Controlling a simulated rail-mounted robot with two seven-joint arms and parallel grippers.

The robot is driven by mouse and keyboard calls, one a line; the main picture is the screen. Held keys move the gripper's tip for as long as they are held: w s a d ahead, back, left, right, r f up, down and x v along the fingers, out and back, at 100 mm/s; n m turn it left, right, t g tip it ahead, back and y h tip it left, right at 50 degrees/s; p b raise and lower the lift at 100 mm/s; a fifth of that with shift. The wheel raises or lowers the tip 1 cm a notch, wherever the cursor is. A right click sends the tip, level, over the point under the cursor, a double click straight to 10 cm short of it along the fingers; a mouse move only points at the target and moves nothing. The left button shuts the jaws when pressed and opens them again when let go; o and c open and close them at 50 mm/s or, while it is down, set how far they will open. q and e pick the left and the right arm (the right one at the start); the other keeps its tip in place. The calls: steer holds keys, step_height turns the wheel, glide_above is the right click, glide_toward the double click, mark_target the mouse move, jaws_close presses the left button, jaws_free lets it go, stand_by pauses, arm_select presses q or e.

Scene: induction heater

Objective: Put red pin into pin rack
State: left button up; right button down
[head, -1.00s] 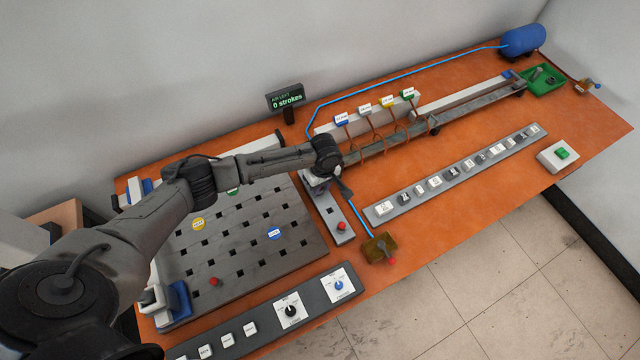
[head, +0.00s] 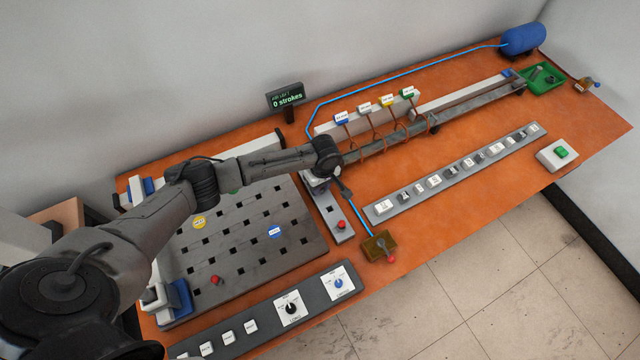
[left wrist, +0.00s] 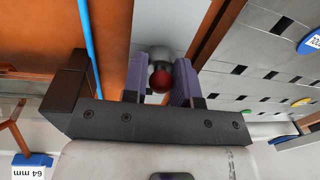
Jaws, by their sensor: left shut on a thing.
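My left gripper (left wrist: 161,82) has purple fingers and is shut on a red pin, whose round red head (left wrist: 161,80) shows between the fingers in the left wrist view. A pale grey rounded shape lies just beyond the head; I cannot tell whether they touch. In the head view my left gripper (head: 318,184) is over the upper end of a narrow grey strip (head: 327,213), its fingers mostly hidden by the arm. A red knob (head: 341,225) sits on that strip. Another red-topped piece (head: 215,280) stands on the grey board with square holes (head: 255,255). Which is the pin rack is unclear.
A valve with a red-ended lever (head: 379,245) and blue hose stands at the table's front edge. A rail (head: 465,105) with brown coils runs behind. A button strip (head: 455,175) and a knob panel (head: 318,297) lie in front.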

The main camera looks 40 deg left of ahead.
arm_select(q)
steer(key=o, duration=1.1)
steer(key=shift+c, duration=0.2)
steer(key=shift+r, duration=0.1)
step_height(320, 180, up, 14)
steer(key=w+p, duration=0.1)
steer(key=shift+d+p, duration=0.2)
steer(key=shift+p, duration=0.1)
steer(key=shift+w+f, duration=0.1)
steer(key=shift+f, duration=0.1)
